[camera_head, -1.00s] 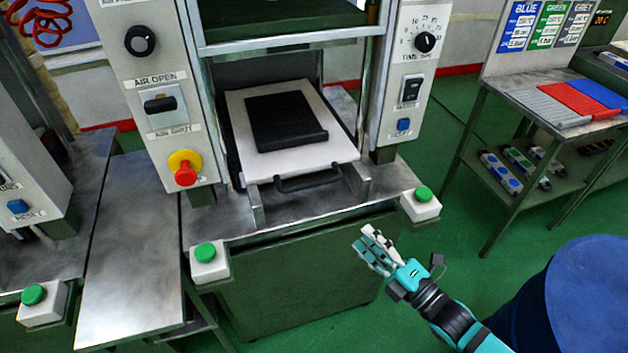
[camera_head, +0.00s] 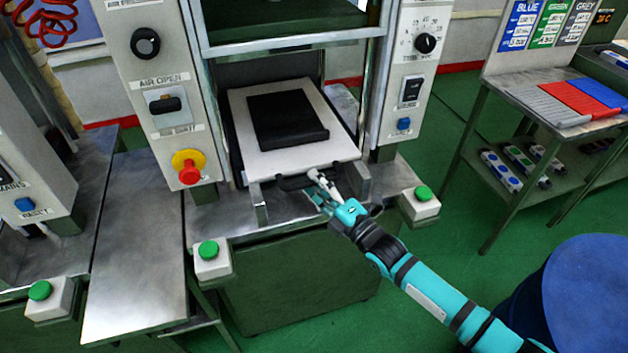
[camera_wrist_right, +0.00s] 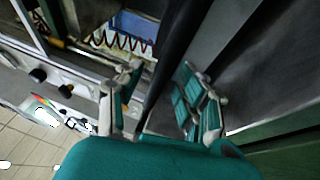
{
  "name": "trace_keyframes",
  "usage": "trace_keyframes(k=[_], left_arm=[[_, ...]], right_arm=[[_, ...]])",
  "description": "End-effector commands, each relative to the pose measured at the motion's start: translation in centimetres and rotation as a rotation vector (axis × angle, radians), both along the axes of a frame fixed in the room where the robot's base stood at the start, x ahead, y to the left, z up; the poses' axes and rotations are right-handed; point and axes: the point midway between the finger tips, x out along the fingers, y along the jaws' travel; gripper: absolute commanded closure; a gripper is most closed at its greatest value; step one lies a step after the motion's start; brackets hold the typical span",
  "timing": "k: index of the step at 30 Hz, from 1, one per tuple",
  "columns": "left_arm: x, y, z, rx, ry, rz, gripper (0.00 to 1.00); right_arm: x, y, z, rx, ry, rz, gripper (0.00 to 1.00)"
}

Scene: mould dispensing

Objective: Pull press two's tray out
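Press two's tray (camera_head: 240,120) is a pale plate with a black mould (camera_head: 287,120) lying on it, inside the press opening. Its dark handle (camera_head: 290,183) is at the front edge. My right gripper (camera_head: 318,182) is at the right part of this handle. In the right wrist view my right gripper (camera_wrist_right: 160,95) has its fingers apart, with a dark bar (camera_wrist_right: 176,55), seemingly the handle, running between them. A gap shows between the fingers and the bar. The fingertips partly hide the handle's right end in the head view. My left gripper is not in view.
Green-button boxes stand at the press's front left (camera_head: 212,262) and front right (camera_head: 420,205). A red emergency knob (camera_head: 189,172) is on the left panel. A bare metal side table (camera_head: 130,260) is at left, a blue drum (camera_head: 590,295) at lower right. Floor shows before the press.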

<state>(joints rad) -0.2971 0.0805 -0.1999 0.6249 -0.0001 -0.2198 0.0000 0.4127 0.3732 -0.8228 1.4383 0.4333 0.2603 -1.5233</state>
Motion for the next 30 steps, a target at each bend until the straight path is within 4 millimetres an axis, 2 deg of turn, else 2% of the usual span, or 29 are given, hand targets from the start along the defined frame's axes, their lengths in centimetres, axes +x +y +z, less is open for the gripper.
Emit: trace_keyframes(k=[4,12,14,21,30], left_arm=[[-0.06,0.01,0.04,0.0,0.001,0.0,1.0],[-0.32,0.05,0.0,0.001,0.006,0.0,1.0],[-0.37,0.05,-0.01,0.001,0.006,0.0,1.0],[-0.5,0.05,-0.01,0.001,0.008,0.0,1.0],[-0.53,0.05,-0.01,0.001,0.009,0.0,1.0]], right_arm=[[0.69,0.66,0.17,0.0,0.0,0.001,0.62],[0.79,0.74,0.2,0.0,0.0,0.001,0.62],[0.79,0.74,0.2,0.0,0.0,0.001,0.67],[0.78,0.71,0.19,0.0,0.0,0.0,0.98],[0.79,0.7,0.21,0.001,0.001,0.0,1.0]])
